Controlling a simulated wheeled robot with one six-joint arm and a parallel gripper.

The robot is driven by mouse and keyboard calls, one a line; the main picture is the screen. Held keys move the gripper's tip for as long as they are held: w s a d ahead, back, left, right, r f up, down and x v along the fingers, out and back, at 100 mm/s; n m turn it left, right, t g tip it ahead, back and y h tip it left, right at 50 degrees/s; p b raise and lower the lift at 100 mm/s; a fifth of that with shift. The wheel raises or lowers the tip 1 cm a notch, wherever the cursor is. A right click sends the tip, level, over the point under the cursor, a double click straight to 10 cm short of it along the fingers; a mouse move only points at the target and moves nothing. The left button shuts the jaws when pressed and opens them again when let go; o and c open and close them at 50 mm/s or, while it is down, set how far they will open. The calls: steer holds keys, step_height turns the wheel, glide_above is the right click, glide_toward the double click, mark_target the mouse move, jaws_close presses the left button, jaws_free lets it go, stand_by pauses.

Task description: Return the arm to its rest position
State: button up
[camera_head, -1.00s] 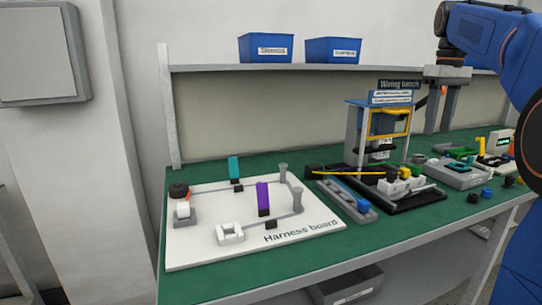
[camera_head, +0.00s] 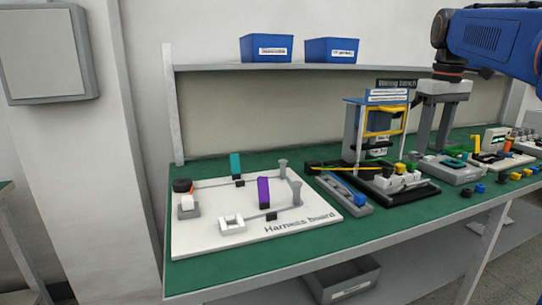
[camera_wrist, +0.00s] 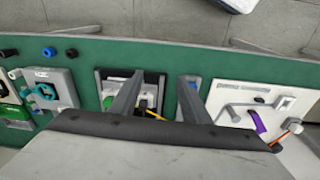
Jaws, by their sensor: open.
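My gripper (camera_head: 432,125) hangs from the blue arm at the right of the head view, pointing down over the back of the green bench (camera_head: 330,238). Its two fingers are apart with nothing between them. In the wrist view my gripper (camera_wrist: 158,97) shows its fingers spread above the bench, with fixtures below. The harness board (camera_head: 320,212) lies on the left of the bench, with a purple clip (camera_head: 263,192) and a teal clip (camera_head: 235,164) standing on it. It also shows at the right of the wrist view (camera_wrist: 233,93).
A press-like fixture (camera_head: 350,130) stands left of my gripper. A black tray with connectors (camera_head: 425,191) and a grey fixture (camera_head: 455,178) sit nearby. Two blue bins (camera_head: 266,47) (camera_head: 331,50) stand on the rear shelf (camera_head: 220,67). The floor before the bench is clear.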

steer(key=s+a+f+m+t, duration=0.1)
steer(key=s+a+f, duration=0.2)
steer(key=s+f, duration=0.5)
steer(key=s+a+f+m+t, duration=0.1)
steer(key=s+a+f, duration=0.3)
steer(key=s+f, duration=0.5)
steer(key=s+a+f+m+t, duration=0.1)
steer(key=s+a+f, duration=0.3)
steer(key=s+f, duration=0.4)
step_height(320, 180, down, 4)
steer(key=shift+s+a+f+t, duration=0.1)
steer(key=shift+s+a+t, duration=0.15)
steer(key=shift+t, duration=0.25)
